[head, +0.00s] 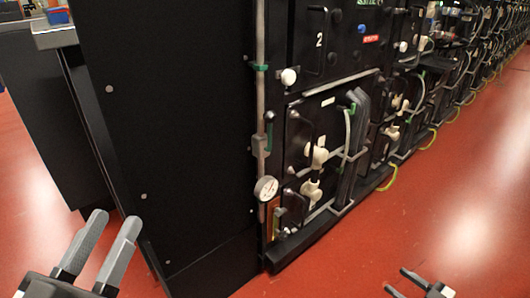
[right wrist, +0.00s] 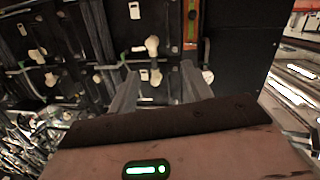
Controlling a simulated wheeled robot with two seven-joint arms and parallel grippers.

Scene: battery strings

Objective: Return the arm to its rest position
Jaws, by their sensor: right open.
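My left gripper (head: 115,219) is at the lower left of the head view, with its two grey fingers apart and nothing between them. It is in front of the black cabinet side, over the red floor. My right gripper (head: 397,279) shows only in part at the bottom right of the head view, over the floor. In the right wrist view its fingers (right wrist: 157,82) are spread and nothing is held between them. Most of both arms is out of view.
A tall black cabinet (head: 165,120) fills the left and centre. Its rack front carries a round gauge (head: 266,188), white valves (head: 318,156) and hoses. More racks run back to the right. Open red floor (head: 445,190) lies at the right. A bench (head: 55,38) stands at the far left.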

